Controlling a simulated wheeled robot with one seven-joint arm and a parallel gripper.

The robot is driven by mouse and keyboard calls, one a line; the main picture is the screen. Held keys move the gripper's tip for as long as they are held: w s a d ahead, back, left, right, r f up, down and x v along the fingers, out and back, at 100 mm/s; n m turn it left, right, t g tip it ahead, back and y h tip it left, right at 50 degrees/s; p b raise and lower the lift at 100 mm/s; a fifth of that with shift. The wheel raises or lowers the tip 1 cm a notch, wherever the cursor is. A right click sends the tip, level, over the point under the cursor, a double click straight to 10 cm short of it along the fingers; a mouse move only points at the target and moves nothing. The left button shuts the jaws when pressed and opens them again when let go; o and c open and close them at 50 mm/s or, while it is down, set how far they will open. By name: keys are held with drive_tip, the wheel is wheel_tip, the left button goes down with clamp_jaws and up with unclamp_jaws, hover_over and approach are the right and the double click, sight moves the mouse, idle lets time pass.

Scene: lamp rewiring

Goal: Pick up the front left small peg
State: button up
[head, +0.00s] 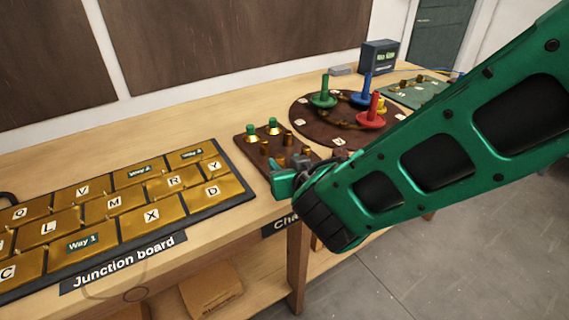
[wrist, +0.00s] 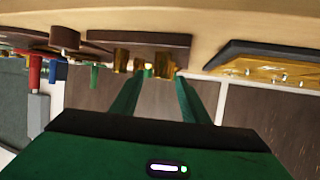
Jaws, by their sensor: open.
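Small brass pegs stand on a dark brown board (head: 248,146) in the head view. Two with green tops, one of them a green-topped peg (head: 250,133), stand at its back. My gripper (head: 290,172) is at the board's front edge; its arm covers the board's front right part. In the upside-down wrist view, the fingers of my gripper (wrist: 160,78) are open. A brass peg (wrist: 164,64) shows between the fingertips, and another brass peg (wrist: 121,60) stands just outside the left finger. Contact cannot be told. The front left peg is partly hidden in the head view.
The junction board (head: 130,205) with brass lettered tiles lies left of the peg board. A round brown board (head: 300,112) behind it holds a green peg (head: 324,95), a blue peg (head: 366,88) and a red peg (head: 372,112).

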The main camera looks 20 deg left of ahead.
sight(283, 161)
drive_tip(key=x, duration=0.5)
drive_tip(key=shift+f, duration=0.2)
clamp_jaws()
